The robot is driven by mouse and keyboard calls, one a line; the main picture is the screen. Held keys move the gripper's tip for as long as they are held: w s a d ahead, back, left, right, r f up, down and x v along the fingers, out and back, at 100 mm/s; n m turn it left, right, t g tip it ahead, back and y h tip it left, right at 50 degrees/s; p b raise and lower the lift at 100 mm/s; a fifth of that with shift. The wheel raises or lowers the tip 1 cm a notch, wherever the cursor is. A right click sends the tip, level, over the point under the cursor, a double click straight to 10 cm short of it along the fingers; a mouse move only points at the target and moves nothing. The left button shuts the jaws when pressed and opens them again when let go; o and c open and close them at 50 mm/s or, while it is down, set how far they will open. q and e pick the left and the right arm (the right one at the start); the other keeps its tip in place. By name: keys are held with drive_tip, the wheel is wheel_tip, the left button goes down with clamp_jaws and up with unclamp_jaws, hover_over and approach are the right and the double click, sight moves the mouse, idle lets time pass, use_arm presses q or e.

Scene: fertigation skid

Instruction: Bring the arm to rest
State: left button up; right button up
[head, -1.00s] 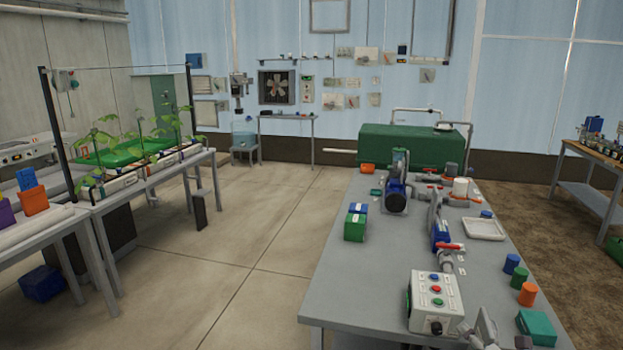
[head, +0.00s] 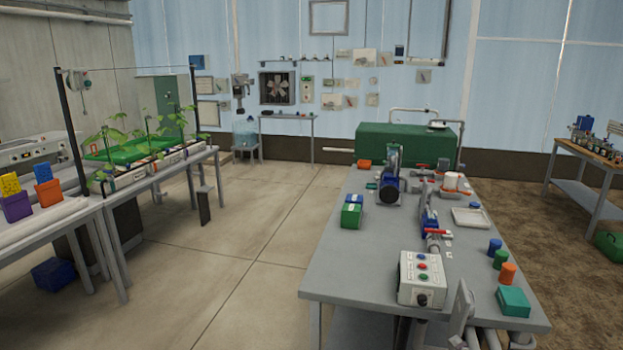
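Grey parts that look like my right gripper (head: 463,311) show at the bottom edge of the head view, in front of the grey workbench (head: 345,262). They are just right of the white control box (head: 420,281) and left of the teal box (head: 513,301). I cannot tell whether they touch the bench. The fingers are not clear enough to tell open from shut, and I see nothing held. My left gripper is not in view.
The bench carries a pump (head: 389,187), red-handled valves, a white tray (head: 470,218) and blue (head: 495,247), green (head: 501,260) and orange (head: 508,274) cylinders. A plant bench (head: 205,158) stands left. Concrete floor (head: 240,235) between the benches is clear.

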drive_tip(key=s+a+f+m+g, duration=0.2)
drive_tip(key=s+a+f+m, duration=0.1)
drive_tip(key=s+a+m, duration=0.3)
drive_tip(key=s+a+f+m+g, duration=0.2)
drive_tip(key=s+a+f+m, duration=0.15)
drive_tip(key=s, duration=0.45)
drive_tip(key=s+a+m+g, duration=0.25)
drive_tip(key=s+m, duration=0.35)
drive_tip(key=s, duration=0.4)
drive_tip(key=s+a+m+g, duration=0.2)
drive_tip(key=s+m+g, duration=0.2)
drive_tip(key=s+m, duration=0.45)
drive_tip(key=s+f+n+g+b, duration=0.1)
drive_tip(key=s+f+b, duration=0.15)
drive_tip(key=f, duration=1.35)
drive_tip(key=s+f+n+b, duration=0.1)
drive_tip(key=f+b, duration=0.2)
drive_tip(key=f, duration=1.4)
use_arm(q)
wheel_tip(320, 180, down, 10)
drive_tip(key=b, duration=0.4)
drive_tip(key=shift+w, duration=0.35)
use_arm(e)
drive_tip(key=s+d+f+g, duration=0.1)
drive_tip(key=s+d+f, duration=0.2)
drive_tip(key=s+f, duration=1.2)
wheel_tip(320, 180, down, 4)
drive_tip(key=shift+s+d+r+n, duration=0.15)
drive_tip(key=shift+s+d+n, duration=0.05)
drive_tip(key=shift+s+n, duration=0.15)
